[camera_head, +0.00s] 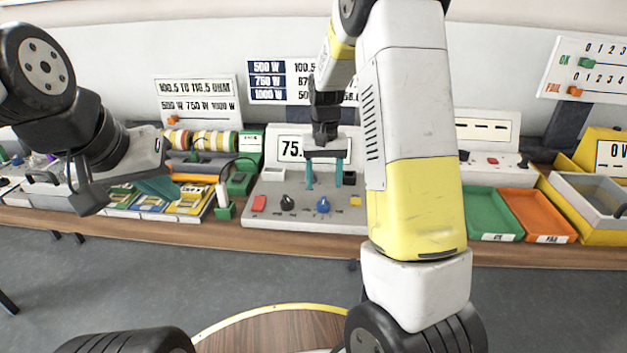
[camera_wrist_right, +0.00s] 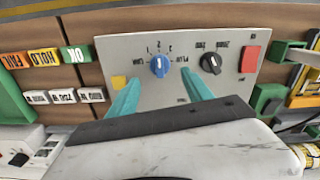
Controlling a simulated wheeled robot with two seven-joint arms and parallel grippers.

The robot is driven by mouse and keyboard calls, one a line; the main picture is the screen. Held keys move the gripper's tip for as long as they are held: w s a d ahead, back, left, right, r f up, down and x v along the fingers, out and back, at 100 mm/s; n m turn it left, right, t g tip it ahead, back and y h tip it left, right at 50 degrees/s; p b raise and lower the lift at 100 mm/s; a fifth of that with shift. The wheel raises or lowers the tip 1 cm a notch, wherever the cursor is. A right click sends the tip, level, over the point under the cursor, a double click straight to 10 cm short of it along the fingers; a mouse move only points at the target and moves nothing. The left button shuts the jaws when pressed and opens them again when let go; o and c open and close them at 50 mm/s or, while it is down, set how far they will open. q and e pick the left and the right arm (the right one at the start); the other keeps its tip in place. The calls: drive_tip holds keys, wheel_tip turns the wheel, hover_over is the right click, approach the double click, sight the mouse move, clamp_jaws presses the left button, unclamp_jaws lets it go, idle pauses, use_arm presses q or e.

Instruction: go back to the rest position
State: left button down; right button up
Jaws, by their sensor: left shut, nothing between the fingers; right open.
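My right gripper (camera_head: 324,182) is open and empty. It points down over the sloped panel of a grey instrument (camera_head: 262,217) whose display reads "75.", with the rest of the reading hidden. The right wrist view shows its two teal fingers (camera_wrist_right: 158,84) apart, with the blue knob (camera_wrist_right: 160,66) between their tips in the picture; I cannot tell whether they touch the panel. My left gripper (camera_head: 160,188) is shut and empty at the left. In the picture it is in front of the blue and yellow cards (camera_head: 185,203); its height above them is unclear.
Green (camera_head: 490,215) and orange (camera_head: 538,215) trays lie right of the instrument. A yellow bin (camera_head: 590,222) stands further right. Coloured rolls (camera_head: 215,141) stand behind the cards. My right arm hides part of the bench. Grey floor (camera_head: 250,270) is clear before the bench edge.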

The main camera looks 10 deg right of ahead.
drive_tip(key=shift+r, duration=0.3)
drive_tip(key=shift+r, duration=0.1)
drive_tip(key=s+a+r+n+t+y, duration=0.1)
drive_tip(key=s+r+t, duration=0.2)
drive_tip(key=s+r, duration=0.5)
drive_tip(key=s+a+r+t+y, duration=0.1)
drive_tip(key=s+r+t, duration=0.2)
drive_tip(key=s+r, duration=0.6)
drive_tip(key=s, duration=0.8)
drive_tip(key=shift+r+n, duration=0.15)
drive_tip(key=shift+n, duration=0.25)
